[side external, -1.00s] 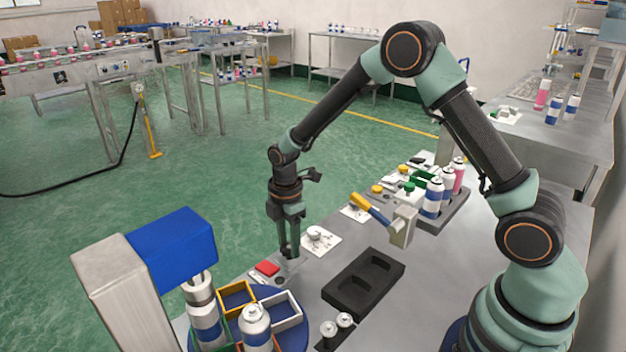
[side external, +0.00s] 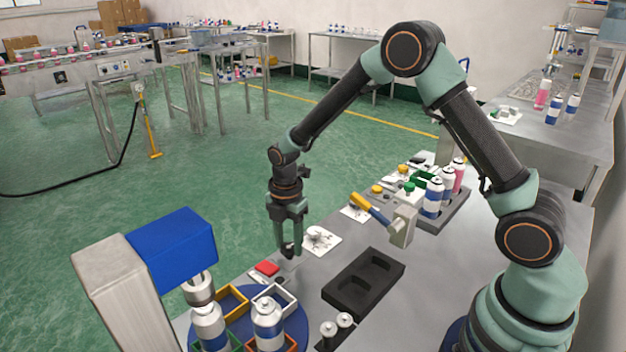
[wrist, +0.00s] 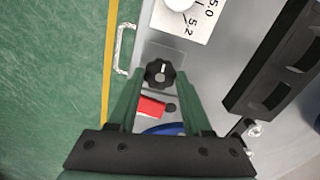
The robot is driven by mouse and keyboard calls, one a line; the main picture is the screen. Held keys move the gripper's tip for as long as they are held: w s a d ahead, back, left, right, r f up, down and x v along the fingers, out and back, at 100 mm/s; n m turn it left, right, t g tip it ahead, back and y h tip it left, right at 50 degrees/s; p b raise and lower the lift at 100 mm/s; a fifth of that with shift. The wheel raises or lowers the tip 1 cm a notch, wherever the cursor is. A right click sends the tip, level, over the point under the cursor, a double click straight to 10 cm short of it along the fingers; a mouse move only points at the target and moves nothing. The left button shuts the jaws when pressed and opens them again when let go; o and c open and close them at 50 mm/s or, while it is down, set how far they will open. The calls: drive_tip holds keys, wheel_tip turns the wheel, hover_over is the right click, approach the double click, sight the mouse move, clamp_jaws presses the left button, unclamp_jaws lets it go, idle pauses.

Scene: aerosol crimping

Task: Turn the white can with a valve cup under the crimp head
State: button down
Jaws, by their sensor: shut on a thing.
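My gripper (side external: 288,248) points down at the near-table edge and is shut on a black knob, which shows between the fingers in the wrist view (wrist: 160,73) with its white mark towards the top. A blue turntable (side external: 300,325) carries coloured square holders. A white can with a blue band (side external: 208,328) stands at or just in front of the silver crimp head (side external: 199,289), which hangs from the blue-topped press (side external: 175,248). A second white and blue can (side external: 268,325) with a metal top stands to its right. I cannot tell the cans' valve cups clearly.
A red block (side external: 267,268) lies between knob and turntable. A white card (side external: 322,240) lies beyond the knob. A black two-pocket tray (side external: 363,281) is to the right, with small metal parts (side external: 336,327) in front. A rack of cans (side external: 445,212) stands farther back.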

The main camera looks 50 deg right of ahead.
sight(290, 247)
drive_tip(key=shift+r, duration=0.1)
drive_tip(key=shift+c, duration=1.7)
unclamp_jaws()
wheel_tip(290, 247, up, 12)
drive_tip(key=shift+r, duration=0.1)
drive_tip(key=s+d+r+m+t, duration=0.1)
drive_tip(key=s+r+m+t, duration=0.1)
drive_tip(key=s+r+m, duration=0.3)
drive_tip(key=s+d+r+m+t, duration=0.2)
drive_tip(key=s+r+m, duration=0.3)
drive_tip(key=s+m, duration=0.6)
drive_tip(key=m+t, duration=0.1)
drive_tip(key=m, duration=0.3)
drive_tip(key=shift+d+t, duration=0.25)
drive_tip(key=shift+t, duration=0.05)
